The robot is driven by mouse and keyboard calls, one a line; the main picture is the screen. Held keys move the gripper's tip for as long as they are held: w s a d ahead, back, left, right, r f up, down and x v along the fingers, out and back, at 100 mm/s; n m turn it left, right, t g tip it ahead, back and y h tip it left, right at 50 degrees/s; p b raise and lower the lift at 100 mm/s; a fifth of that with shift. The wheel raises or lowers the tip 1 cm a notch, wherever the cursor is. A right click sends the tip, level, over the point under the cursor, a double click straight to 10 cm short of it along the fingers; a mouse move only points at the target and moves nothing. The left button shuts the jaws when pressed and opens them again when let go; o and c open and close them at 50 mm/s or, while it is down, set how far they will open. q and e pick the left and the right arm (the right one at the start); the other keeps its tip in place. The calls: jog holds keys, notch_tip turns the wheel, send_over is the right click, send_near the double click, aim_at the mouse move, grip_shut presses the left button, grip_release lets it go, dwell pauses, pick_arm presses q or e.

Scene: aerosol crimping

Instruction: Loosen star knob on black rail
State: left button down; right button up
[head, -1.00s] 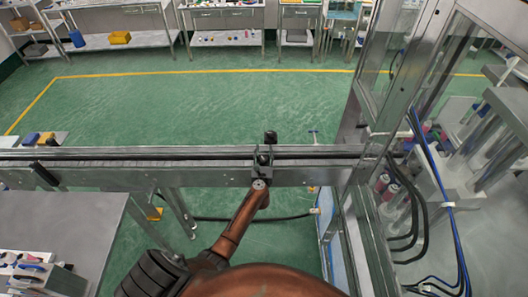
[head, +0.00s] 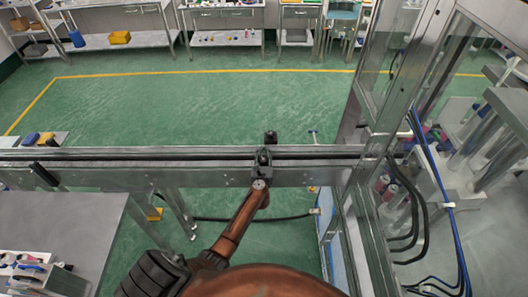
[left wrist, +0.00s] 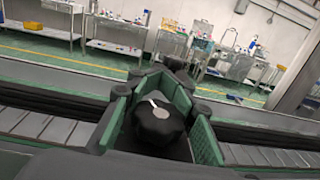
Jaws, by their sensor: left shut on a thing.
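The star knob (left wrist: 160,122) is black with a pale round centre and sits between the green-padded fingers of my left gripper (left wrist: 165,105) in the left wrist view. The fingers are shut on its sides. My right gripper is in neither view.
A second dark fitting (head: 270,137) stands just beyond the rail. A metal-framed glass enclosure (head: 395,90) rises to the right, with black hoses (head: 418,205) inside. A grey table (head: 65,225) is at left. The green floor beyond the conveyor is clear.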

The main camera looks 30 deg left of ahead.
pick_arm(q)
jog(key=shift+s+f, duration=0.1)
jog(key=shift+f, duration=0.1)
jog(key=shift+s+f+n+g+y+b, duration=0.1)
jog(key=shift+n+g+y+b, duration=0.3)
jog(key=shift+n+y+b, duration=0.3)
jog(key=n+g+y+b, duration=0.1)
jog(key=g+y+b, duration=0.1)
jog(key=b, duration=0.1)
jog(key=s+a+n+g+y+b, duration=0.1)
jog(key=n+g+b, duration=0.1)
jog(key=b, duration=0.1)
jog(key=n+g+y+b, duration=0.1)
jog(key=y+b, duration=0.1)
jog(key=b, duration=0.1)
jog(key=shift+s+a+f+n+g+y+b, duration=0.3)
jog(key=shift+f+n+g+b, duration=0.05)
jog(key=shift+n+g+b, duration=0.05)
jog(key=shift+s+a+r+n+g+y+b, duration=0.15)
jog(key=shift+s+n+g+y+b, duration=0.3)
jog(key=shift+n+g+b, duration=1.35)
jog(key=shift+s+a+r+n+g+y+b, duration=0.15)
jog(key=shift+s+g+y+b, duration=0.6)
jog(key=shift+b, duration=2.3)
jog(key=shift+s+a+r+n+g+y+b, duration=0.15)
jog(key=shift+n+g+b, duration=0.7)
jog(key=shift+g+b, duration=1.25)
jog(key=shift+w+t, duration=0.1)
jog(key=shift+t, duration=0.25)
